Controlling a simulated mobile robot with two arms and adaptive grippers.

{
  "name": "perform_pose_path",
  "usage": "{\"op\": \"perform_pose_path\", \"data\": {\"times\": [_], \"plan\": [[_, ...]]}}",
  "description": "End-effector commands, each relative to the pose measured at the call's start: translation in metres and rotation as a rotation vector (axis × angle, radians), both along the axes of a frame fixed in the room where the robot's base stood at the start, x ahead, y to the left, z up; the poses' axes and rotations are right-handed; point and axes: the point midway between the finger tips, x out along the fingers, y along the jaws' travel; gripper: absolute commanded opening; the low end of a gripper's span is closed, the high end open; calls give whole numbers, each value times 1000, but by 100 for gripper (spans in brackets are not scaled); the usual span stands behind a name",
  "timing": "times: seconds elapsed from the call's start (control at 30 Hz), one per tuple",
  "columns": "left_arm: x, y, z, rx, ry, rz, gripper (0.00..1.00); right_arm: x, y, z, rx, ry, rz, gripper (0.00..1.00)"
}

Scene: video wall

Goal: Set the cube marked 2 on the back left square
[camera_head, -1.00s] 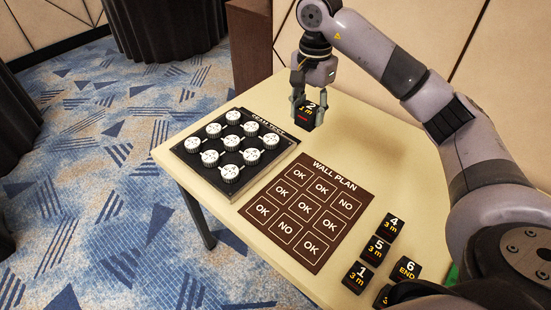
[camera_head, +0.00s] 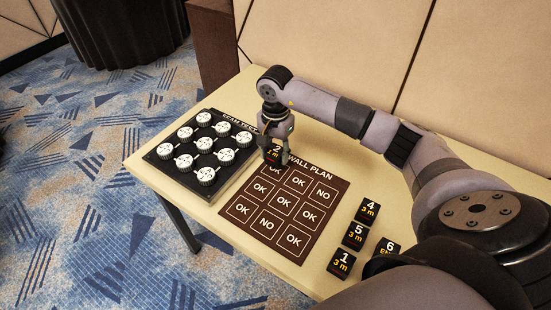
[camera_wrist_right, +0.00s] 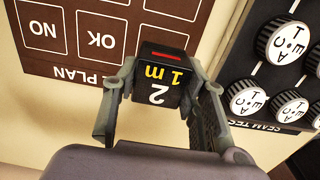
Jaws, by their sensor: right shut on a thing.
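The black cube marked 2 (camera_head: 276,152), with yellow "1 m" lettering in the wrist view (camera_wrist_right: 162,82), is held between the fingers of my right gripper (camera_head: 274,154). The gripper is shut on it from both sides. The brown wall plan board (camera_head: 341,188) lies flat on the table with a grid of OK and NO squares. The cube is over the back left end of the board and partly covers the back left square (camera_head: 278,172), marked OK. I cannot tell whether the cube touches the board. My left gripper is not in view.
The black seam test tray (camera_head: 161,165) with several white-topped knobs (camera_head: 204,119) stands just left of the board. Cubes marked 4 (camera_head: 367,209), 5 (camera_head: 355,235), 1 (camera_head: 341,262) and 6 (camera_head: 388,248) stand to its right. The wall is behind the table.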

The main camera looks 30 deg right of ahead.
Motion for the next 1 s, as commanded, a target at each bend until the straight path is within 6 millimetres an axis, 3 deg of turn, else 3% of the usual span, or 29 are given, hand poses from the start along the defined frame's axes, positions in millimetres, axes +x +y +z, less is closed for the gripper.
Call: {"op": "perform_pose_path", "data": {"times": [0.2,0.57,0.6,0.9,1.0], "plan": [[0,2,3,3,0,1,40,-1,1,-32,2,3,0,10],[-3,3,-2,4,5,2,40,0,0,-37,0,0,0,10],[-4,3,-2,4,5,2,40,0,0,-37,1,0,0,40],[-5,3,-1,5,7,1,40,0,0,-36,1,0,0,59],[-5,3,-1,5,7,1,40,0,0,-36,1,0,0,59]]}}
